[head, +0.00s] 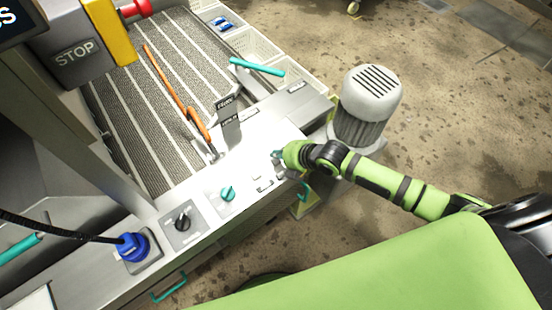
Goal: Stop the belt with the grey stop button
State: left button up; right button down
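My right gripper (278,160) is at the right end of the pale control panel (245,172) on the machine's front edge. It is seen from above and is small; I cannot tell whether its fingers are open or shut. Small grey parts (265,185) lie on the panel right beside it. I cannot make out a grey stop button for certain; the gripper and wrist cover part of that end. The belt (150,120) is a dark ribbed surface with pale strips behind the panel. A grey block marked STOP (75,52) is at the upper left. My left gripper is not in view.
The panel also has a teal knob (228,194), a black knob (183,219) and a blue connector (134,246) with a black cable. An orange-handled tool (180,98) lies over the belt. A grey motor (368,100) stands just behind my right forearm. White baskets (255,48) line the far side.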

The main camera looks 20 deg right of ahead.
aim_at(278, 162)
jog(key=shift+f+b, duration=0.3)
jog(key=shift+f, duration=0.15)
jog(key=shift+f+b, duration=0.35)
jog(key=shift+f, duration=0.2)
dwell(0.7)
jog(key=shift+r, duration=0.1)
jog(key=shift+r+p, duration=0.85)
jog(key=shift+p, duration=0.05)
notch_tip(278, 162, up, 5)
jog(key=p, duration=0.4)
jog(key=shift+r+p, duration=0.1)
jog(key=shift+p, duration=0.3)
